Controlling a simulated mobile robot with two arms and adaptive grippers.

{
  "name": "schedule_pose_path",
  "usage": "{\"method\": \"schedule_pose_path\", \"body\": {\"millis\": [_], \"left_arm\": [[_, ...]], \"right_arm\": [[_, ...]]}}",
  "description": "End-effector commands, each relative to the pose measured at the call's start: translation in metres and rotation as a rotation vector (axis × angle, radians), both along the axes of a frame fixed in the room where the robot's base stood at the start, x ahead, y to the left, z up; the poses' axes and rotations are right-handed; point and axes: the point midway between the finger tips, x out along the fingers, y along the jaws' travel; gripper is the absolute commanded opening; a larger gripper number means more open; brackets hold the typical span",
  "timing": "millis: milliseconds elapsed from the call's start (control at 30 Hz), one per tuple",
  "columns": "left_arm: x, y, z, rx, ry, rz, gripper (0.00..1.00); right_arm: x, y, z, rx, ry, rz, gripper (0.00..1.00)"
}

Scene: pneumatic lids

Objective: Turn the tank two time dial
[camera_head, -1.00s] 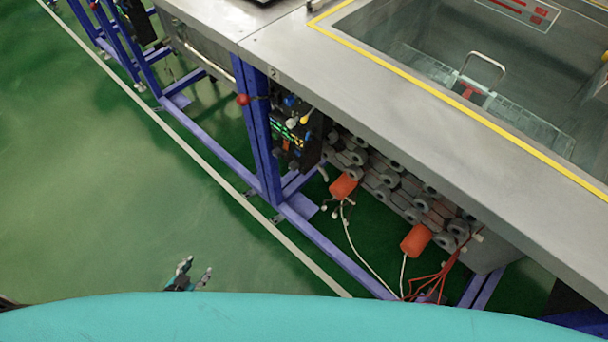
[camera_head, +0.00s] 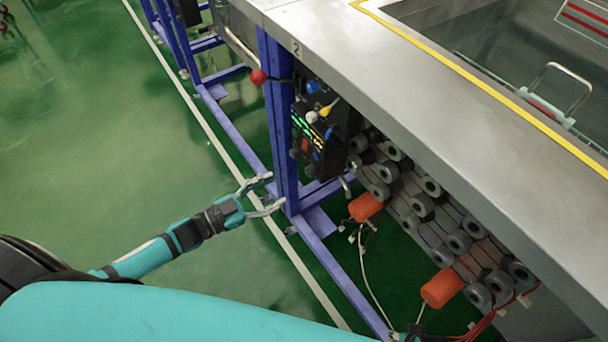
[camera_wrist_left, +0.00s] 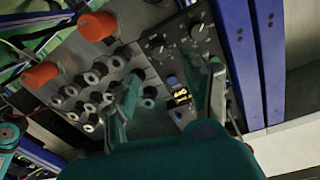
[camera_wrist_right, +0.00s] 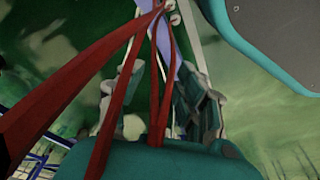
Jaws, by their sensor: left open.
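The tank two control box (camera_head: 312,132), a dark panel with knobs and a green-lit display, hangs behind the blue post under the tank edge marked 2. In the left wrist view, its panel (camera_wrist_left: 180,42) shows several dark knobs and a small yellow readout (camera_wrist_left: 181,97). Which knob is the time dial I cannot tell. My left gripper (camera_head: 277,191) is open and empty, in front of the post, below and left of the box in the head view. My right gripper (camera_wrist_right: 160,72) has its fingers apart, with red cables passing across the view between them.
The blue post (camera_head: 280,120) and lower blue rail (camera_head: 240,145) stand close to my left gripper. Orange cylinders (camera_head: 365,207) and grey round fittings (camera_head: 422,206) lie right of the box. The metal tank edge (camera_head: 400,90) overhangs it.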

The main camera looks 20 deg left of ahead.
Motion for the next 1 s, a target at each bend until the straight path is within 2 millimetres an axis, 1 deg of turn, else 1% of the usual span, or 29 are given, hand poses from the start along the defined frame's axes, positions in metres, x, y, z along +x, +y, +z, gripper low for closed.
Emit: {"method": "schedule_pose_path", "body": {"millis": [33,200,300,433,600,867,933,1000], "left_arm": [[0.01,-0.008,0.001,-0.003,-0.005,0.0,0.5],[0.038,-0.031,0.0,-0.002,-0.004,0.001,0.5],[0.051,-0.043,0.0,-0.002,-0.002,0.0,0.5],[0.063,-0.054,0.0,-0.001,-0.002,0.001,0.5],[0.071,-0.061,0.0,-0.001,0.0,0.001,0.5],[0.072,-0.062,0.0,0.0,0.001,0.001,0.5],[0.072,-0.061,0.0,0.0,0.001,0.001,0.43],[0.072,-0.061,0.0,0.0,0.001,0.001,0.34]], "right_arm": [[0.001,0.0,0.002,0.001,-0.003,0.0,0.36],[0.006,0.001,0.011,0.001,-0.01,-0.001,0.36],[0.008,0.002,0.016,0.001,-0.011,-0.002,0.36],[0.012,0.002,0.021,0.002,-0.016,-0.002,0.36],[0.015,0.003,0.028,0.004,-0.023,-0.003,0.36],[0.01,0.002,0.027,0.002,-0.015,-0.003,0.36],[0.009,0.002,0.027,0.002,-0.013,-0.003,0.36],[0.008,0.001,0.026,0.002,-0.011,-0.003,0.36]]}}
